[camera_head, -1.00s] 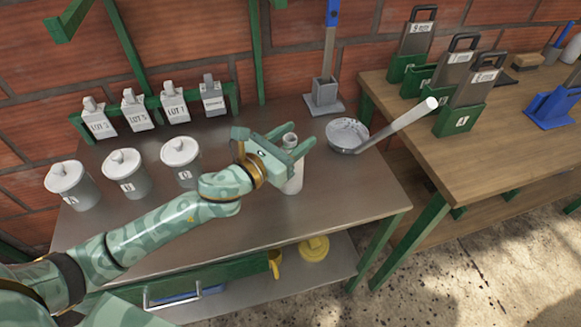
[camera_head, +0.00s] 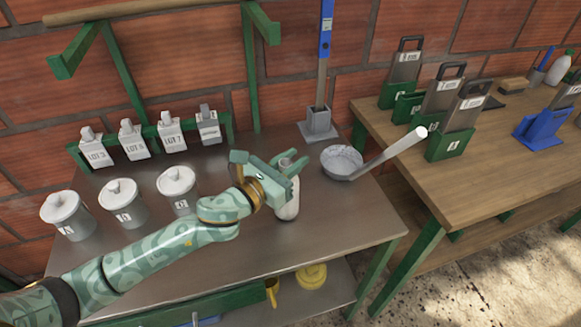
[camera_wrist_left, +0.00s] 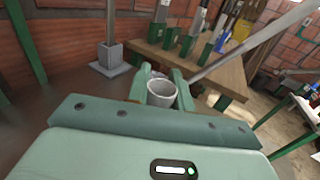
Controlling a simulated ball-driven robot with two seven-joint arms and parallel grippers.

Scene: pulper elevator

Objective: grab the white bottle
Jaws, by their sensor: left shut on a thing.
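The white bottle (camera_head: 288,207) stands upright on the metal table (camera_head: 340,231). My left gripper (camera_head: 291,172) is shut on its upper part, with a finger on each side of the neck. The gripper hides part of the bottle's upper body. In the left wrist view the round, open-looking mouth of the bottle (camera_wrist_left: 162,92) shows between the two green fingers (camera_wrist_left: 163,88). My right gripper is in neither view.
A grey ladle (camera_head: 342,161) lies just right of the bottle, its long handle rising to the right. Lidded canisters (camera_head: 124,205) stand to the left, with labelled pouches (camera_head: 133,141) behind. A wooden table (camera_head: 490,167) adjoins on the right.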

